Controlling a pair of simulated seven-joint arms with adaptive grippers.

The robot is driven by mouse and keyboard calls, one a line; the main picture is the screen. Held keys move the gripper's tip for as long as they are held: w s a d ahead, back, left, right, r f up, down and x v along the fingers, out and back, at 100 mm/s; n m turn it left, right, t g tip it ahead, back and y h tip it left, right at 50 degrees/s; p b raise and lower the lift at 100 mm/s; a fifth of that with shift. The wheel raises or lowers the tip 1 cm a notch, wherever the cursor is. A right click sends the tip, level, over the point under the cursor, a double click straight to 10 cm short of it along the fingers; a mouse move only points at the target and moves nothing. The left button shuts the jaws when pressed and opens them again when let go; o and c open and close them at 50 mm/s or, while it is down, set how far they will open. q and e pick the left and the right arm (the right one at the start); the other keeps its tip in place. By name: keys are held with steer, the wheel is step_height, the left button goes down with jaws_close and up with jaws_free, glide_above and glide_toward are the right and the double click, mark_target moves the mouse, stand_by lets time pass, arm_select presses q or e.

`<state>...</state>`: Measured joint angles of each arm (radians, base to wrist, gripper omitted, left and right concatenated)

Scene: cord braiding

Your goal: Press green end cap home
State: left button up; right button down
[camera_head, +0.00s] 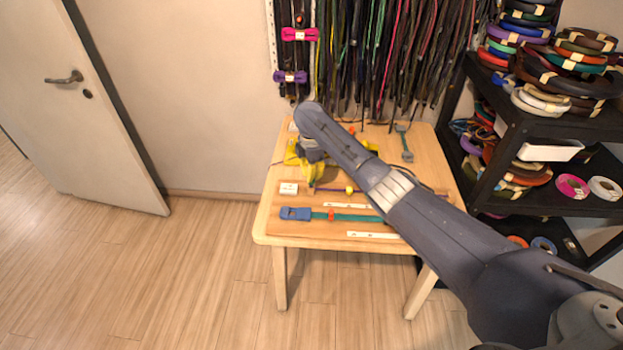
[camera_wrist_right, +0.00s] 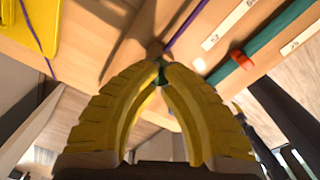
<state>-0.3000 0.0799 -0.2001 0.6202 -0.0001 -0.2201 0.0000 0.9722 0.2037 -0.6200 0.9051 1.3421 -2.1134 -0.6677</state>
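My right gripper (camera_head: 312,174) hangs over the left part of the table, its yellow fingers pointing down. In the right wrist view its fingertips (camera_wrist_right: 161,74) come together on a small dark green piece (camera_wrist_right: 160,70), which looks like the green end cap. A tan-brown part shows just beyond the tips; I cannot tell whether the cap touches it. In the head view the cap is hidden or too small to make out. A teal band (camera_head: 358,218) runs from a blue clamp (camera_head: 295,213) through a red clip (camera_head: 331,215). My left gripper is not in view.
A purple cord (camera_wrist_right: 184,27) with white strips (camera_wrist_right: 231,25) beside it lies near the gripper. A white block (camera_head: 288,188) sits at the table's left. A black shelf (camera_head: 511,137) with coils stands at the right.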

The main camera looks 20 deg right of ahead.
steer(key=shift+r, duration=4.05)
steer(key=shift+d, duration=0.1)
